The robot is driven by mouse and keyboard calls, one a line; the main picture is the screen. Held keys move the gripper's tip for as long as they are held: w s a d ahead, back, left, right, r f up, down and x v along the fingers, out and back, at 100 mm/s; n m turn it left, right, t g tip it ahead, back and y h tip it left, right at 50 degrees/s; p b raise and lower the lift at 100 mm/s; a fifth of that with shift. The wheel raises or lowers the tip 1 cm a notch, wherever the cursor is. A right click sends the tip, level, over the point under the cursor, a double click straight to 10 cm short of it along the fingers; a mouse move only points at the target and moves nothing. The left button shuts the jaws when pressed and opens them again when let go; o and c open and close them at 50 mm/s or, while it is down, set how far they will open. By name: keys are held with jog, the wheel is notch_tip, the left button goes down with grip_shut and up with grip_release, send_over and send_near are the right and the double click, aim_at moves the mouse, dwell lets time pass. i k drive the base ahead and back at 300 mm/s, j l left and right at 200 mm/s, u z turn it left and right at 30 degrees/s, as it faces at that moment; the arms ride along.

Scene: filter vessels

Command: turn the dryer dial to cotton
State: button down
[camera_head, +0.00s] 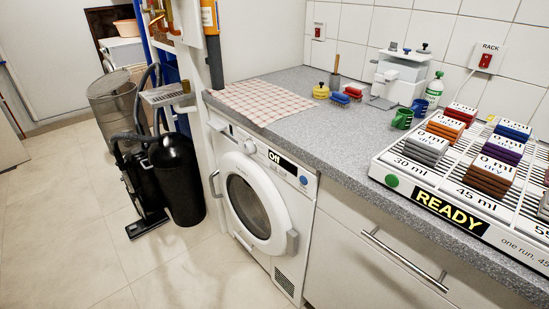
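The white dryer (286,272) stands under the grey worktop, its round door (282,215) seeming closed. A round whitish dial (250,147) sits just left of the display. I cannot make out its pointer or a cotton mark. A blue round button (303,180) is at the panel's right. My gripper is not in view.
A rack (390,181) with stacked coloured blocks and a "READY" sign is on the worktop (318,120) at right. A checked cloth (258,100) lies above the dryer. The floor (75,230) in front is clear.

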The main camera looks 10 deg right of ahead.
aim_at(248, 146)
jog(key=i+j+u, duration=0.1)
jog(key=i+j, duration=0.4)
jog(key=j, duration=0.3)
jog(key=i+j+u, duration=0.15)
jog(key=i+j, duration=0.4)
jog(key=j, duration=0.2)
jog(key=i+j+u, duration=0.1)
jog(key=i+j, duration=0.5)
jog(key=j, duration=0.1)
